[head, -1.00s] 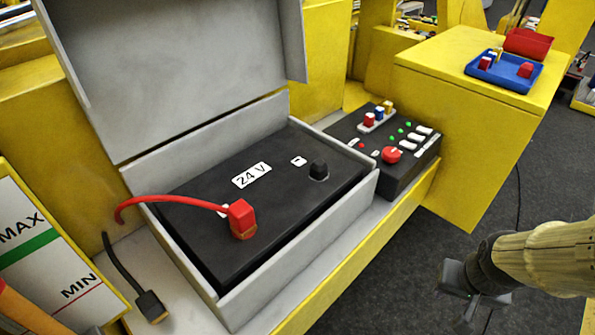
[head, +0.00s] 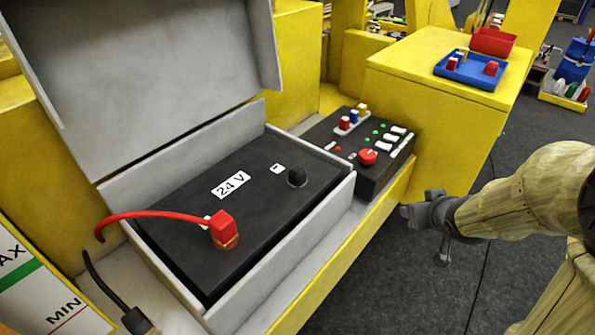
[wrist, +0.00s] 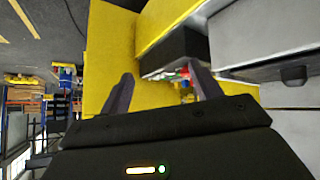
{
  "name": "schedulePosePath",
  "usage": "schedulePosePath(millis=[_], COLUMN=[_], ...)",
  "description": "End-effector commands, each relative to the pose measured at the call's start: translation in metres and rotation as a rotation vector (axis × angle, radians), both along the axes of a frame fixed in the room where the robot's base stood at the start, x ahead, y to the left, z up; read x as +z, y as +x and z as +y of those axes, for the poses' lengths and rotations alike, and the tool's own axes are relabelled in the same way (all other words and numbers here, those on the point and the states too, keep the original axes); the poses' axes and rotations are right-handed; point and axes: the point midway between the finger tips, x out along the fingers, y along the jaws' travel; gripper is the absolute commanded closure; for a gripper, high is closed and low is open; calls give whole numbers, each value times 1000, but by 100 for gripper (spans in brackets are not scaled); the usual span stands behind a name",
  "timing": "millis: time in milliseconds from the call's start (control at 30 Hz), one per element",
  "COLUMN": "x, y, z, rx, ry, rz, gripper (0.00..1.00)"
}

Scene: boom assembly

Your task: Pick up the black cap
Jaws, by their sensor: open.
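The black cap (head: 297,176) is a short dark knob on the far right part of the top of the black 24 V battery (head: 262,214), which sits in an open grey box (head: 318,218). My gripper (head: 424,228) is to the right of the box in the head view, open and empty, apart from the cap. In the wrist view its two fingers (wrist: 161,88) are spread, with a yellow surface and a dark control box between and beyond them. A small dark shape at the right of the wrist view may be the cap; I cannot tell.
A red connector (head: 224,230) with a red cable sits on the battery; a black connector (head: 136,320) lies outside the box. A control box (head: 372,187) with a red knob stands behind. The open lid (head: 150,75) rises at the back left. A yellow block (head: 425,115) carries a blue tray (head: 470,77).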

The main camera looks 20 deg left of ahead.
Motion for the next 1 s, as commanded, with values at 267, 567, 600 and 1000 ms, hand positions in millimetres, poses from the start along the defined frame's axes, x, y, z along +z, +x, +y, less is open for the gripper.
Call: schedulePosePath(millis=[267,567,600,1000], x=[49,64,64,62], y=[31,-3,-5,-3], z=[100,157,158,164], rx=[488,845,854,857], ry=[188,375,379,381], rz=[-223,-199,-196,-196], gripper=[36,36,36,36])
